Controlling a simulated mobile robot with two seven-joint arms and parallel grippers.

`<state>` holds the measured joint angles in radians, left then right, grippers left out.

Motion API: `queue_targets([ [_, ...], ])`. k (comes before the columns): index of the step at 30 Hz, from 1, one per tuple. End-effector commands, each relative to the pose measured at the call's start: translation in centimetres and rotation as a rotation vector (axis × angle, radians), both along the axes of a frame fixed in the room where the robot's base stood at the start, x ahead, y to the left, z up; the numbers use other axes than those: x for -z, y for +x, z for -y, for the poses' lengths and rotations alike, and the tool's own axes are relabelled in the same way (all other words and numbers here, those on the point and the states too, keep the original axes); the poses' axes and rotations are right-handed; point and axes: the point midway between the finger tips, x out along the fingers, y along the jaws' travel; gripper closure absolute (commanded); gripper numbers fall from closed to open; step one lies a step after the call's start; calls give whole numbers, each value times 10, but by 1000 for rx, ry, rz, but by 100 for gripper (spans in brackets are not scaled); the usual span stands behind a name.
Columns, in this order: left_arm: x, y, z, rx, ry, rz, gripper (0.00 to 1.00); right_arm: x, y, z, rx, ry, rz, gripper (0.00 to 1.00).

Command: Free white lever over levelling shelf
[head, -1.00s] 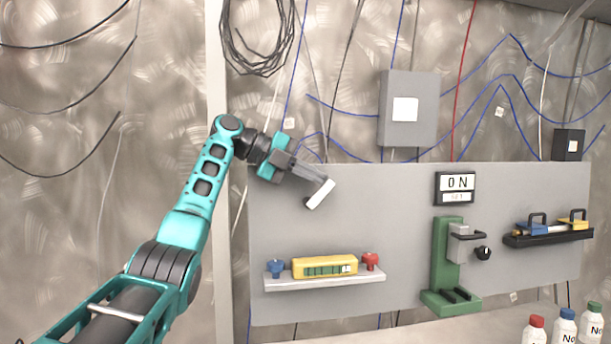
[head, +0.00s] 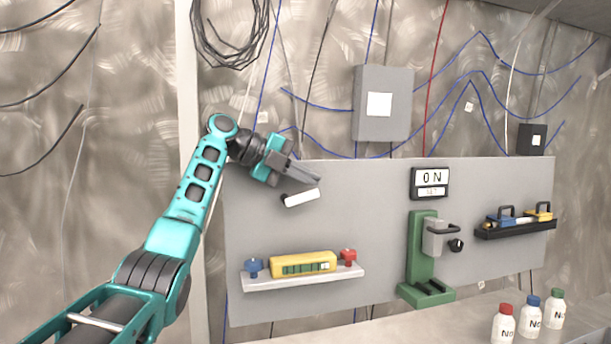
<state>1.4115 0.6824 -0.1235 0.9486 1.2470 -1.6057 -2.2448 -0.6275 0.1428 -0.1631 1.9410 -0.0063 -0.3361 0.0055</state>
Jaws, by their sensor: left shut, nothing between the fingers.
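The white lever (head: 302,197) sticks out from the upper left of the grey panel, above the levelling shelf (head: 305,281). The shelf holds a yellow spirit level (head: 303,258) between a blue knob (head: 254,265) and a red knob (head: 348,256). My right gripper is out of view.
An ON display (head: 432,178) hangs above a green press-like stand (head: 421,252). A black rack (head: 515,230) with blue and yellow tools is at the right. Several capped bottles (head: 503,326) stand on the bench. The panel between lever and display is clear.

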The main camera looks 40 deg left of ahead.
Motion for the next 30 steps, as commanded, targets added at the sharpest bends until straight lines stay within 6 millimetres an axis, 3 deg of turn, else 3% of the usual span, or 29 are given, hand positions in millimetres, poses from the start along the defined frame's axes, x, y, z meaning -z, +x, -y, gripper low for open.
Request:
queue_targets([
  [8,-15,0,0,0,1,1,100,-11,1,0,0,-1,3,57],
  [21,-16,-2,-2,0,0,2,100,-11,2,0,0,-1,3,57],
  [30,-39,-38,-31,-3,1,3,100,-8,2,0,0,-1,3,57],
])
